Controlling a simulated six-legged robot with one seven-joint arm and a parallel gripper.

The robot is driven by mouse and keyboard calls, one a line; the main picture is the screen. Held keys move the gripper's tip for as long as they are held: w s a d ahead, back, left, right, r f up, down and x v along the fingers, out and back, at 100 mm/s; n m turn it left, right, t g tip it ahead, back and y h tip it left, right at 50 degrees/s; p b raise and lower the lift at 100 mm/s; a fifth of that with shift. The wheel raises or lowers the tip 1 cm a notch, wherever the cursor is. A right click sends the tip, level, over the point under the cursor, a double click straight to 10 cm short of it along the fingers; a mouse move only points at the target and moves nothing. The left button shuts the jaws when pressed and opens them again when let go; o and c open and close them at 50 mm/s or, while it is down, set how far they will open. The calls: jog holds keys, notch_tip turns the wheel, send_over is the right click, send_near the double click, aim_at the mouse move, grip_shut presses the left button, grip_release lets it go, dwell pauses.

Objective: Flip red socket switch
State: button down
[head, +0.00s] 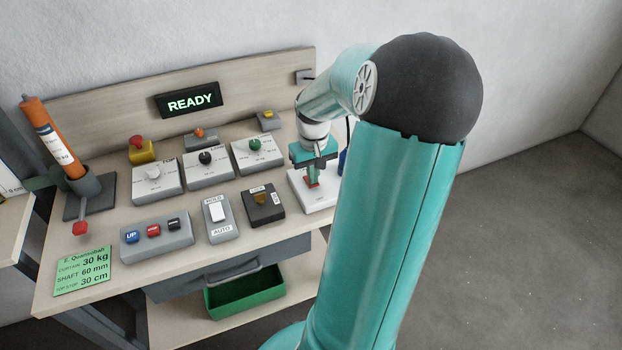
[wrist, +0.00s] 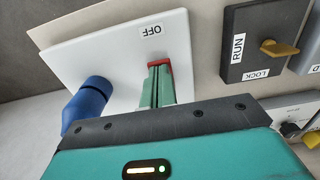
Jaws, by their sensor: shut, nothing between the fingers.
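The white socket plate (head: 322,199) lies at the right end of the bench; it also fills the left of the wrist view (wrist: 110,50), with an OFF label. My gripper (head: 312,181) points down over it, its green fingers together and empty. In the wrist view the fingertips (wrist: 157,72) are right at the red switch (wrist: 157,62). Only a red edge shows around them, so most of the switch is hidden, and I cannot tell its tilt or whether the fingers touch it.
A blue plug (wrist: 87,103) stands up from the plate beside my fingers. The black RUN/LOCK box (head: 263,206) with a yellow knob lies close by. Dial boxes (head: 208,167) and the HOLD/AUTO switch box (head: 219,219) are further left. The READY display (head: 190,101) is at the back.

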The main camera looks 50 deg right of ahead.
jog(key=shift+f, duration=0.2)
jog(key=shift+r, duration=3.5)
jog(key=w+a+r+n+t+h, duration=0.1)
jog(key=w+a+r, duration=0.15)
jog(key=a, duration=0.65)
jog(key=w+a+r+n+h, duration=0.15)
jog(key=a+r, duration=0.25)
jog(key=a, duration=0.5)
jog(key=s+a+r+n+t+y, duration=0.1)
jog(key=s+a+n+t, duration=0.1)
jog(key=a, duration=0.7)
jog(key=s+a+r+n+t+y, duration=0.1)
jog(key=s+a+r+t, duration=0.1)
jog(key=s+a, duration=0.3)
jog(key=a, duration=0.4)
jog(key=shift+n+t, duration=0.3)
jog(key=shift+n, duration=0.05)
jog(key=shift+y, duration=0.25)
